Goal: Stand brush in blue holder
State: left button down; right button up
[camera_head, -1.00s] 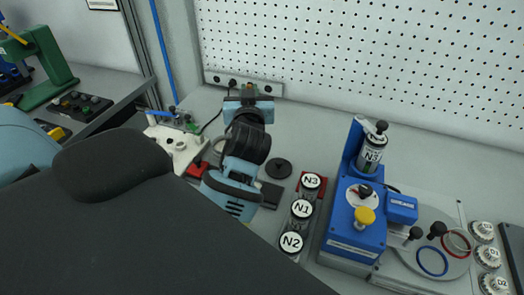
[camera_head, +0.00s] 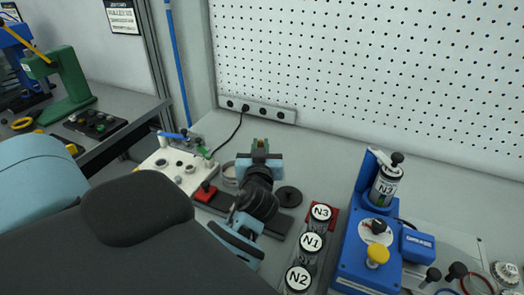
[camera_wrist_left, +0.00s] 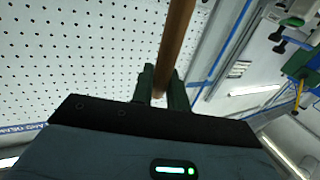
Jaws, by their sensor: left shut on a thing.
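My left gripper (camera_head: 260,147) is over the grey bench in the head view, its fingers pointing toward the back wall. In the left wrist view its dark green fingers (camera_wrist_left: 161,86) are shut on the brush, of which only a brown, rod-like handle (camera_wrist_left: 178,40) shows. The handle runs up out of that picture, and the brush head is not visible. In the head view the brush is mostly hidden by the gripper. I cannot make out a separate blue holder. My right gripper is not in view.
A white fixture plate (camera_head: 168,168), a red block (camera_head: 205,191) and a grey ring-shaped cup (camera_head: 229,175) lie left of my gripper. A black disc (camera_head: 289,196) lies right. A pegboard (camera_head: 370,80) backs the bench.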

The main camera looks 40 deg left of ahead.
pick_arm(q)
jog(key=shift+f, duration=0.65)
jog(key=shift+f, duration=0.25)
jog(key=c, duration=1.4)
grip_release()
jog(key=shift+r, duration=0.1)
jog(key=shift+o, duration=0.2)
jog(key=shift+r, duration=0.1)
jog(key=shift+r, duration=0.2)
jog(key=shift+f, duration=0.2)
